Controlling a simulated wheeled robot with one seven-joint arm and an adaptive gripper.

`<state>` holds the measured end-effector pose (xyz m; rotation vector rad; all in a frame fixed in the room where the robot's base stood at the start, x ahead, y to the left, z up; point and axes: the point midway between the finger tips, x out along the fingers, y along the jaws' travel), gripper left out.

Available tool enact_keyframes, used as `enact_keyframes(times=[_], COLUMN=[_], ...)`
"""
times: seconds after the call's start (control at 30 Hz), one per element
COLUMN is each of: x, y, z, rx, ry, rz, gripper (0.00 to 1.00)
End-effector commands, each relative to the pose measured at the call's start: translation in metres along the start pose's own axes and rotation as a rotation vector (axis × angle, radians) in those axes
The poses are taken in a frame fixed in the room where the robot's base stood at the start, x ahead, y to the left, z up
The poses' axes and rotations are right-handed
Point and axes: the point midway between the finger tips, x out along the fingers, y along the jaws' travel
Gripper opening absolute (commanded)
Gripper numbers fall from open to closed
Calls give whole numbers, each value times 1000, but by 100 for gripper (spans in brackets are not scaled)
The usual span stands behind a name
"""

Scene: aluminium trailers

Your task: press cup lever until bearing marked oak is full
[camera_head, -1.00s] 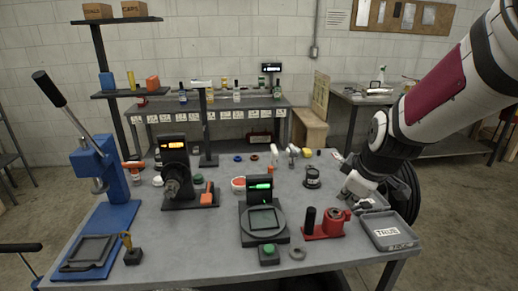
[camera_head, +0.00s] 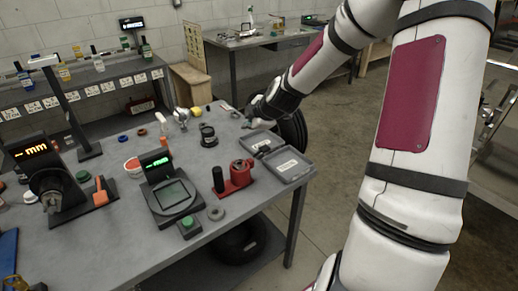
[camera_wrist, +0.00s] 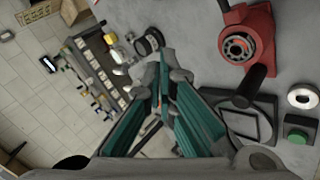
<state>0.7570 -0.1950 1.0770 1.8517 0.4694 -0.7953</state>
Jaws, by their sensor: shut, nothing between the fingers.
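A red fixture (camera_head: 240,175) with a round, ring-topped seat and an upright black handle (camera_head: 218,180) stands near the table's right front. It is large in the wrist view (camera_wrist: 247,38), where its black handle (camera_wrist: 250,86) points down and left. I cannot tell whether this handle is the cup lever, and no "oak" mark is readable. A loose metal ring (camera_head: 216,213) lies in front of the fixture. My gripper (camera_head: 250,122) is small in the head view, near the table's right edge behind the trays. In the wrist view its teal fingers (camera_wrist: 165,85) are shut and empty, apart from the fixture.
Two grey trays, one rear (camera_head: 260,139) and one front with a white label (camera_head: 298,173), sit at the right edge. A scale (camera_head: 172,198) with a green display and a green button box (camera_head: 187,228) stand left of the fixture. A black round part (camera_head: 208,135) stands behind.

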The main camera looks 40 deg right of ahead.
Motion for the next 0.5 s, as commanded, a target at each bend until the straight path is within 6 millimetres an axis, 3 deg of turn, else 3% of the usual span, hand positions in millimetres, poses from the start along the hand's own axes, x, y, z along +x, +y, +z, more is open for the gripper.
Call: enact_keyframes(times=[0.27,0.5], x=[3,22], y=[-2,-15], z=[2,14], rx=[1,5], ry=[0,0], rz=[-2,-4], gripper=[0,0])
